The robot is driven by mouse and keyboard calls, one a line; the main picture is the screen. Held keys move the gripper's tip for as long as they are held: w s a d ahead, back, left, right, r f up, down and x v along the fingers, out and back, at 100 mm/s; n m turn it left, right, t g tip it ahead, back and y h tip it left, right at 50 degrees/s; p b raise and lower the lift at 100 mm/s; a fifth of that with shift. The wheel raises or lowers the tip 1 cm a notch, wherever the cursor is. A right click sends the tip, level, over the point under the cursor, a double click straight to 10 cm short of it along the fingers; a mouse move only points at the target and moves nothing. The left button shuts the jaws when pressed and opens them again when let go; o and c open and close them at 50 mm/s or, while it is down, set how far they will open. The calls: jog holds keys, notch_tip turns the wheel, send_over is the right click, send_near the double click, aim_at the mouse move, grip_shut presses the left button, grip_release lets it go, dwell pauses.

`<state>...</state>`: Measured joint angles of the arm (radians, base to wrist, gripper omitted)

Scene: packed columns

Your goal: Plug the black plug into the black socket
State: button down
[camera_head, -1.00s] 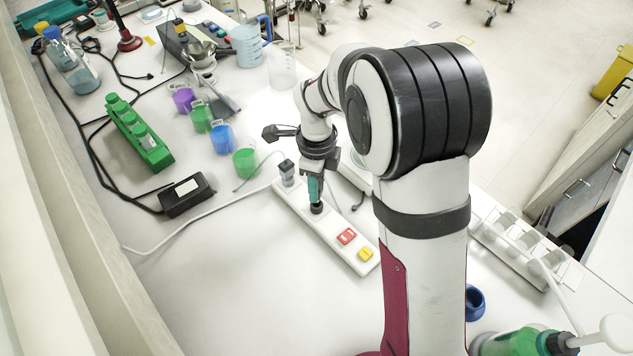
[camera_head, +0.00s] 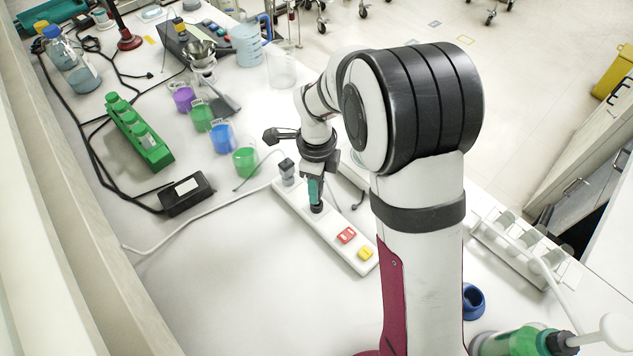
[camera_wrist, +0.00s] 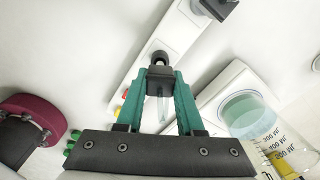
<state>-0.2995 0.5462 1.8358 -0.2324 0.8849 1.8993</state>
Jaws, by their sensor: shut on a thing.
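My gripper (camera_head: 315,196) has teal fingers shut on the black plug (camera_head: 316,208). The plug also shows between the fingertips in the wrist view (camera_wrist: 160,73). It is upright at the white power strip (camera_head: 331,230), between the grey plug and the red socket. In the wrist view a round dark part (camera_wrist: 160,57) shows just beyond the plug on the strip. The black socket is mostly hidden by plug and fingers. I cannot tell how deep the plug sits.
A grey plug (camera_head: 287,170) stands at the strip's far end. A red socket (camera_head: 346,236) and yellow socket (camera_head: 365,253) are on its near part. A black power brick (camera_head: 187,194) lies to the left. A glass beaker (camera_wrist: 250,115) is close right in the wrist view.

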jog(key=shift+f, duration=1.15)
jog(key=shift+c, duration=2.3)
grip_release()
notch_tip(320, 180, up, 16)
jog(key=shift+f, duration=0.15)
jog(key=s+d+n+y, duration=0.1)
jog(key=s+d+n, duration=0.3)
jog(key=s+n, duration=0.3)
jog(key=s+d+n, duration=0.4)
jog(key=s+n, duration=0.4)
jog(key=s, duration=1)
jog(key=shift+d+f+y, duration=0.15)
jog(key=shift+f+y, duration=0.25)
jog(key=shift+f, duration=0.05)
